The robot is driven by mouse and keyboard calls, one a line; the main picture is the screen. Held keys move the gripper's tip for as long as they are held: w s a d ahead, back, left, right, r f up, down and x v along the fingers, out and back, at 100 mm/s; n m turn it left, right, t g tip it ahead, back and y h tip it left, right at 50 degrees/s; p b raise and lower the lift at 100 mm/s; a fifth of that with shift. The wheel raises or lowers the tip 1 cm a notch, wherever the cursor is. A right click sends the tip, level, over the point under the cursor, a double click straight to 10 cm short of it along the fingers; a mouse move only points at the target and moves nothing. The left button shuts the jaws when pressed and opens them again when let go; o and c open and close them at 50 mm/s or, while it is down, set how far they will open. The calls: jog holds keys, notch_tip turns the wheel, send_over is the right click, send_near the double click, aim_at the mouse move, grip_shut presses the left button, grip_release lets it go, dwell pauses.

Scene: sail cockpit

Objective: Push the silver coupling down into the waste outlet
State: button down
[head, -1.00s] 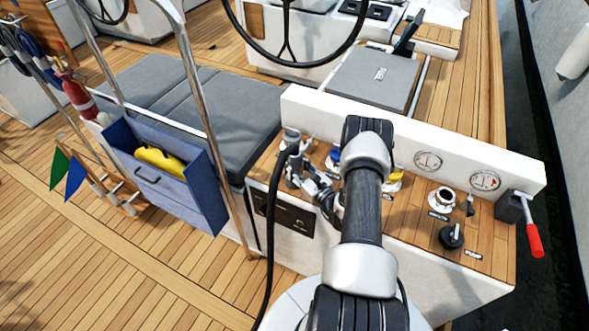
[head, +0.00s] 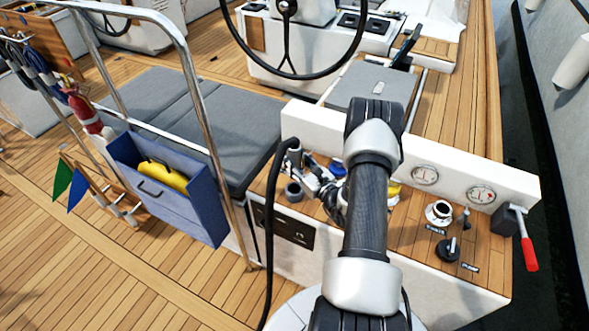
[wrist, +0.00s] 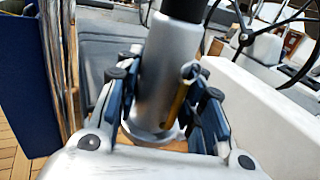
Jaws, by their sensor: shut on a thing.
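The silver coupling (wrist: 155,75) is a smooth upright cylinder with a black hose end on top and a brassy strip on its side. My gripper (wrist: 160,108) is shut on it, with blue-padded fingers on both sides. In the head view the coupling (head: 294,157) is small, at the left end of the wooden console, with my gripper (head: 312,174) at its right. A grey round fitting (head: 293,191) shows just below it. A pale ring (wrist: 150,134) shows around its foot in the wrist view. I cannot tell whether the coupling touches an outlet, and the outlet's label is not readable.
A black hose (head: 270,225) hangs down the console front. Blue (head: 338,168) and yellow (head: 393,190) fittings are partly behind my arm. A silver fitting (head: 439,211), black knob (head: 447,250) and red-handled lever (head: 528,252) stand at right. A white upstand (head: 470,170) backs the console.

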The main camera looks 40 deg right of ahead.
aim_at(294, 141)
notch_tip(294, 141, up, 13)
jog(key=p, duration=0.3)
jog(key=shift+p, duration=0.4)
